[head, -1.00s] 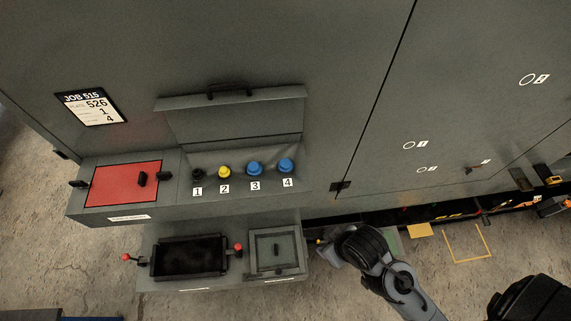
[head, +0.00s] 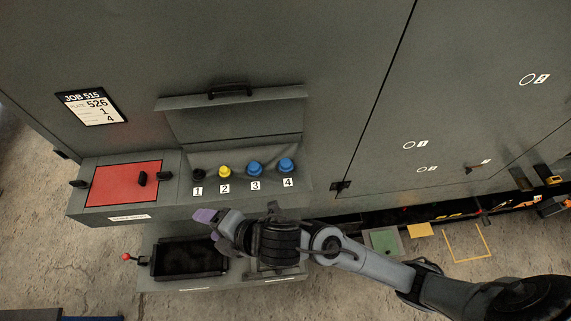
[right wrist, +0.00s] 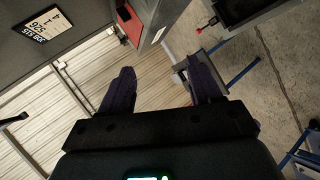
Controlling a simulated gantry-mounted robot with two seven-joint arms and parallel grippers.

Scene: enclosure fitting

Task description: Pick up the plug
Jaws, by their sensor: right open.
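Several round-headed pieces that look like plugs sit in a row on the sloped shelf: a black one (head: 199,174) at label 1, a yellow one (head: 224,172) at label 2, and blue ones at label 3 (head: 255,169) and label 4 (head: 287,166). I cannot tell which of them the task means. My right gripper (head: 212,222) is below the row, over the top edge of the black tray, apart from the pieces. In the right wrist view its dark fingers (right wrist: 160,80) are spread with nothing between them. My left gripper is not in view.
A raised lid with a handle (head: 230,91) stands behind the row. A red panel (head: 118,184) with black knobs lies left. A job card (head: 91,106) hangs on the grey cabinet.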

